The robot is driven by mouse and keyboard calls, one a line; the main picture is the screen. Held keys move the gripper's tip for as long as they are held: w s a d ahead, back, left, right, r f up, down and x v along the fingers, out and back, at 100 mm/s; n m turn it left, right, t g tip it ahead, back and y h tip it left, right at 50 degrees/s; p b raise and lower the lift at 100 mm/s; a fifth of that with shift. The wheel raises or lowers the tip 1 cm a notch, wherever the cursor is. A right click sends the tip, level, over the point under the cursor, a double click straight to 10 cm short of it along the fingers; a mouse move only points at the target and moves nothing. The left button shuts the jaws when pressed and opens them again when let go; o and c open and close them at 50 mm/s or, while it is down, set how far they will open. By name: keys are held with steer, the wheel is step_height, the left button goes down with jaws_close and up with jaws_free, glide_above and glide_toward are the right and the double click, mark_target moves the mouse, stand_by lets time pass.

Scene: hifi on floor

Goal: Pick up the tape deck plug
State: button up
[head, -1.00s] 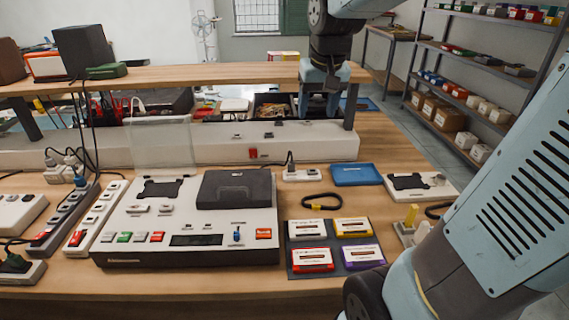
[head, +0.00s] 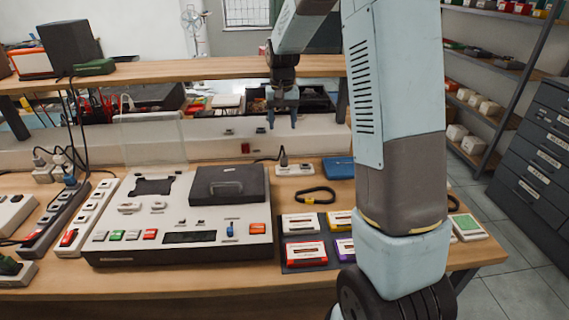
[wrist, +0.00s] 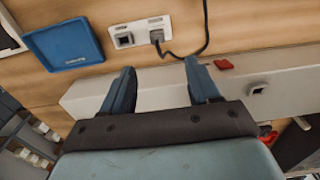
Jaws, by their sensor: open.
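The tape deck plug (head: 283,159), small and dark grey, sits in a white two-hole socket block (head: 296,169) behind the tape deck. In the wrist view the plug (wrist: 157,36) fills one hole of the block (wrist: 139,32); a black cord runs from it. The other hole looks empty. The tape deck (head: 180,220) is a large light-grey box with a raised clear lid. My gripper (head: 283,121) hangs open and empty above and behind the socket block. In the wrist view my open fingers (wrist: 160,75) point toward the plug, apart from it.
A long pale raised ledge (head: 225,148) runs behind the block, under a wooden shelf (head: 180,70). A blue tray (head: 338,167) lies right of the block. A black cable loop (head: 314,196) and cassettes (head: 303,224) lie in front. Power strips (head: 60,215) stand at left.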

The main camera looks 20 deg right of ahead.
steer(key=f, duration=0.1)
glide_above(284, 157)
steer(key=f, duration=0.8)
steer(key=shift+a+f, duration=0.1)
steer(key=shift+a, duration=0.2)
steer(key=shift+d+f, duration=0.15)
steer(key=shift+f, duration=1.2)
steer(key=shift+d+f, duration=0.15)
steer(key=shift+f, duration=1.2)
steer(key=shift+c, duration=0.2)
steer(key=c, duration=0.9)
steer(key=shift+c, duration=0.2)
steer(key=shift+r, duration=0.15)
